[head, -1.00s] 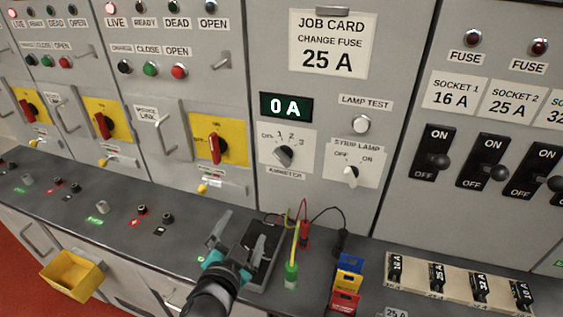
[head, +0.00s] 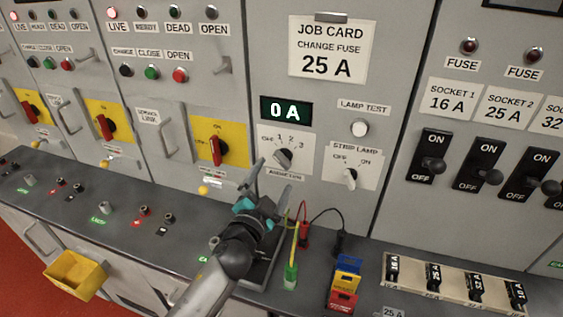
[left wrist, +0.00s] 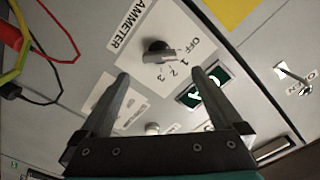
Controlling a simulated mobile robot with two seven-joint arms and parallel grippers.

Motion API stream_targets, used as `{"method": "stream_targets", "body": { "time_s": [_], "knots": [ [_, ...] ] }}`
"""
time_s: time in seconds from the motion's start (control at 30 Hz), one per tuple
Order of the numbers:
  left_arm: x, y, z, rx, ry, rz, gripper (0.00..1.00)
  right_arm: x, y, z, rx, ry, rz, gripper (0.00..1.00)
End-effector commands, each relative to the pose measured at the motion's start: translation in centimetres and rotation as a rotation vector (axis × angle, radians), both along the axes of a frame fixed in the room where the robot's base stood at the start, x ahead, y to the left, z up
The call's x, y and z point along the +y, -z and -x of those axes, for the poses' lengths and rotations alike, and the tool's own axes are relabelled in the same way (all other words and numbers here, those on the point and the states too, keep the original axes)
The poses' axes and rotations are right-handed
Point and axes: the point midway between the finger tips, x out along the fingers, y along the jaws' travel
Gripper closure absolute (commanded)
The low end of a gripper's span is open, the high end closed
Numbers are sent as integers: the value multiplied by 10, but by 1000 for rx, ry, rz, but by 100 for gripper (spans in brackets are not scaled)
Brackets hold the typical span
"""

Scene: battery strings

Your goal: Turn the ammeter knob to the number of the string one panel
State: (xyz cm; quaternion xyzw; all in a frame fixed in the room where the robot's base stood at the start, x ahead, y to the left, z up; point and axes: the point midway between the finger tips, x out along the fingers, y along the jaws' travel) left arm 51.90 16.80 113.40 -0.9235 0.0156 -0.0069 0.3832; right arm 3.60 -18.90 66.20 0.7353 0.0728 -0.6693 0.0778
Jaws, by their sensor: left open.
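The ammeter knob (head: 283,156) sits on a white plate marked OFF, 1, 2, 3, under a display (head: 286,110) that reads 0 A. In the left wrist view the dark knob (left wrist: 158,50) shows beyond the fingertips, with its plate turned sideways; I cannot tell for sure which mark it points to. My left gripper (head: 268,180) is open and empty, just below the knob and apart from it. Its two fingers also show in the left wrist view (left wrist: 162,82), spread wide. My right gripper is not in view.
The strip lamp switch (head: 350,176) and lamp test button (head: 360,129) are right of the knob. Red and black leads (head: 304,233) and a green-yellow probe (head: 291,272) stand on the bench beside my arm. A yellow-backed red handle (head: 217,150) is to the left.

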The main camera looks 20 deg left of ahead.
Motion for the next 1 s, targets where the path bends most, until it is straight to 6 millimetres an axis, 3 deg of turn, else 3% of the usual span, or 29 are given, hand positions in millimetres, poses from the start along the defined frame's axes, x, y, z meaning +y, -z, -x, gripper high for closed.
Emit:
{"method": "stream_targets", "body": {
  "time_s": [0.2,0.4,0.9,1.0],
  "knots": [
    [-2,0,-34,0,0,1,0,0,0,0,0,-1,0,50],
    [-2,0,-56,0,0,1,0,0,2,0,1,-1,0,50],
    [-3,0,-67,1,1,1,0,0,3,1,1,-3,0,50],
    [-3,0,-67,1,1,1,11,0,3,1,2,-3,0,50]
  ]
}}
